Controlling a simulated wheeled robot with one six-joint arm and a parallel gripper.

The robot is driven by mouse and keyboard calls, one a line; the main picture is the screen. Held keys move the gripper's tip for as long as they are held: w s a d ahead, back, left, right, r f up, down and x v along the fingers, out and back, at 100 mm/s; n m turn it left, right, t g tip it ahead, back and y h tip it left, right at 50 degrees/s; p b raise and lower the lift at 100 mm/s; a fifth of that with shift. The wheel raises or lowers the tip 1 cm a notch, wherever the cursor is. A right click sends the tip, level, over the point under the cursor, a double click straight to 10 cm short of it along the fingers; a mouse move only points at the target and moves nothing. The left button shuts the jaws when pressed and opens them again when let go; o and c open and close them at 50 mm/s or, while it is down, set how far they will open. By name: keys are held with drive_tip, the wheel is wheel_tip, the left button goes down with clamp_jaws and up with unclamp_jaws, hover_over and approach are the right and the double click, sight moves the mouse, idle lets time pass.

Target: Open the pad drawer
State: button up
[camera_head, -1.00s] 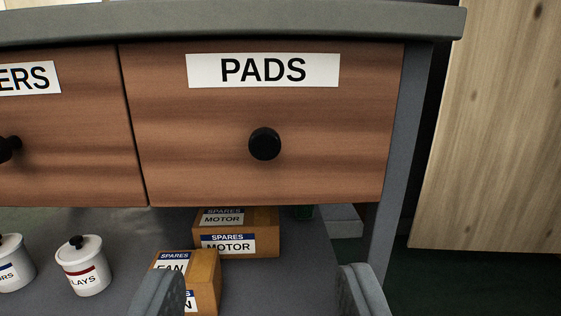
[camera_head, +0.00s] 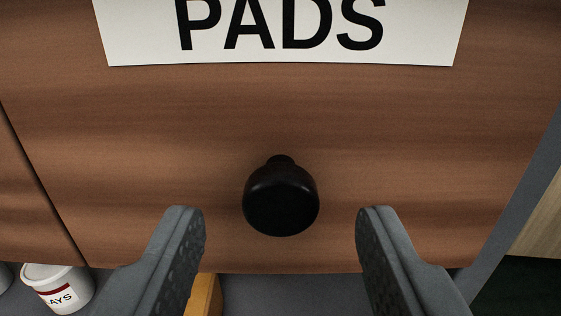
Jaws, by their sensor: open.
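The pad drawer (camera_head: 400,130) is a brown wooden front with a white label reading PADS (camera_head: 280,35) at its top. It is shut, as far as its flat front shows. A round black knob (camera_head: 281,200) sticks out from the middle of the front. My gripper (camera_head: 281,222) is open, with one grey finger to the left of the knob and one to the right. There is a clear gap between each finger and the knob, and the jaws are empty. I cannot tell whether the fingertips reach as deep as the knob.
Another wooden drawer front (camera_head: 15,190) adjoins on the left. A grey frame post (camera_head: 515,205) stands at the right edge.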

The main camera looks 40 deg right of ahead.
drive_tip(key=shift+x, duration=0.95)
